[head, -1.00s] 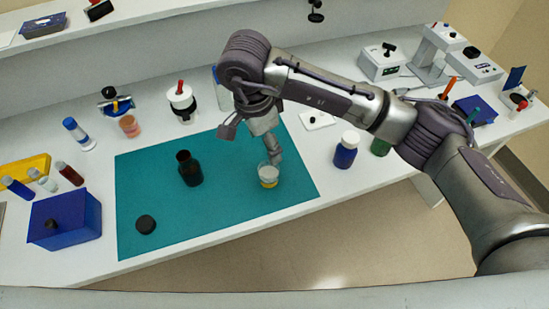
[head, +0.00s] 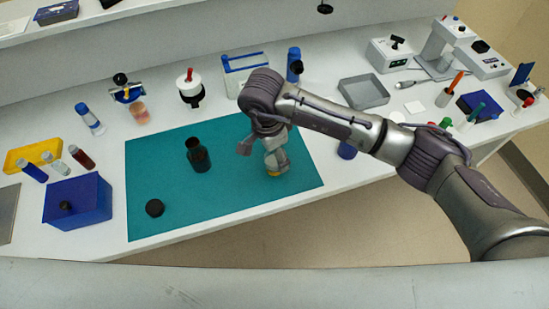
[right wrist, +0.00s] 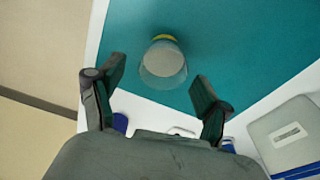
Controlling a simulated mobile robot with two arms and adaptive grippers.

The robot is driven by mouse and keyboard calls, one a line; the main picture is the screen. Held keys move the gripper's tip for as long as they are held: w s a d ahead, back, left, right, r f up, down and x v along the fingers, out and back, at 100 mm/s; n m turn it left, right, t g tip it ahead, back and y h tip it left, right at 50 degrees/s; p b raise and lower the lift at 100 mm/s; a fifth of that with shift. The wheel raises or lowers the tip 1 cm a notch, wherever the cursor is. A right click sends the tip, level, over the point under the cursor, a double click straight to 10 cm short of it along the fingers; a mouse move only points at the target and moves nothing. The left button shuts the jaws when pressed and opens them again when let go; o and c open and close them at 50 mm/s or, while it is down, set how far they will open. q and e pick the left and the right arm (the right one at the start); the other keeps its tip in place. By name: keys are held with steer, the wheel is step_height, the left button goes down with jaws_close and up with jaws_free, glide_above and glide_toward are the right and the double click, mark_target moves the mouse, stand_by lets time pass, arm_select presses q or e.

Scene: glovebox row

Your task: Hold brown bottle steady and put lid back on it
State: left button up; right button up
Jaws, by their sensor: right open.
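The brown bottle (head: 198,157) stands upright and open on the teal mat (head: 150,225), left of its middle. A black lid (head: 155,208) lies on the mat, to the front left of the bottle. My right gripper (head: 266,155) is over the right part of the mat, above a clear beaker with a yellow base, which it mostly hides in the head view. In the right wrist view my right gripper (right wrist: 157,95) is open, with the beaker (right wrist: 163,66) just beyond and between its fingers, not held. My left gripper is out of view.
A blue box (head: 78,200) and several small vials stand left of the mat. A grey tray (head: 364,92) is at the back right. The mat's front left is otherwise clear.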

mark_target(274, 157)
steer(key=shift+f, duration=0.1)
steer(key=f, duration=0.1)
steer(key=f+p, duration=0.1)
steer(key=f, duration=0.1)
steer(key=f+p, duration=0.1)
steer(key=shift+w+d+f, duration=0.1)
steer(key=shift+w+f, duration=0.1)
steer(key=shift+w, duration=0.05)
steer(key=shift+f, duration=0.25)
steer(key=shift+c, duration=0.2)
steer(key=c, duration=1)
